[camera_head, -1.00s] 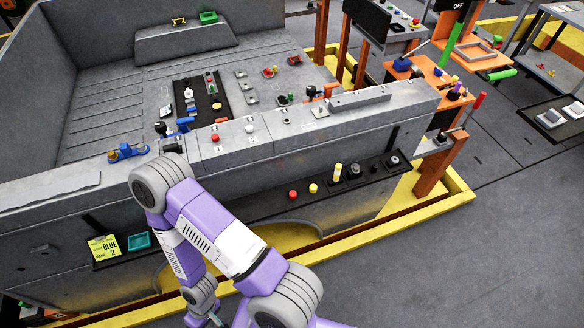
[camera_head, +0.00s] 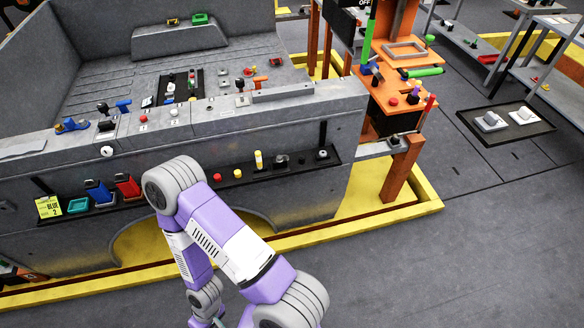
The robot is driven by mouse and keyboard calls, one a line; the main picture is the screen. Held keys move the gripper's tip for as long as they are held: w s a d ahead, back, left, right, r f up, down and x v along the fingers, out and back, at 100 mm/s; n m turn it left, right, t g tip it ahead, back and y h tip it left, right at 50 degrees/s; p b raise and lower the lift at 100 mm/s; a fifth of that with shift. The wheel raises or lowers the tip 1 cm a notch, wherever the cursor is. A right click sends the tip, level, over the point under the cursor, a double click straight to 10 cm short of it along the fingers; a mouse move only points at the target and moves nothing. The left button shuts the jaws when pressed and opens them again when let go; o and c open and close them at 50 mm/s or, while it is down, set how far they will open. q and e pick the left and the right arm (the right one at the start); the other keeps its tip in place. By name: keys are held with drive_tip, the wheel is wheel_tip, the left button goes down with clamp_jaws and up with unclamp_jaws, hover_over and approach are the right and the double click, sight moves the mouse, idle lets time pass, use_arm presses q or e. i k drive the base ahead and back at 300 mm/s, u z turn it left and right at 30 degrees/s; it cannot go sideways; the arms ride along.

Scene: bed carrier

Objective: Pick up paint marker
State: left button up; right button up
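A small upright yellow cylinder with a pale band (camera_head: 258,160) stands on the black ledge along the truck bed's side. It may be the paint marker, but it is too small to be sure. One purple and grey arm of mine, apparently the left, rises from the bottom and bends down again in front of the bed. Its end (camera_head: 217,321) is cut by the bottom edge, well below and apart from the cylinder. Its fingers cannot be made out. My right gripper is out of view.
The ledge (camera_head: 325,162) also carries red and yellow knobs, black fittings, and blue and red holders (camera_head: 127,187). An orange bench (camera_head: 385,90) with small items stands right of the bed. A yellow rail (camera_head: 400,211) edges the bed.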

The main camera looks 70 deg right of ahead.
sight(258, 153)
drive_tip(key=z, duration=1.3)
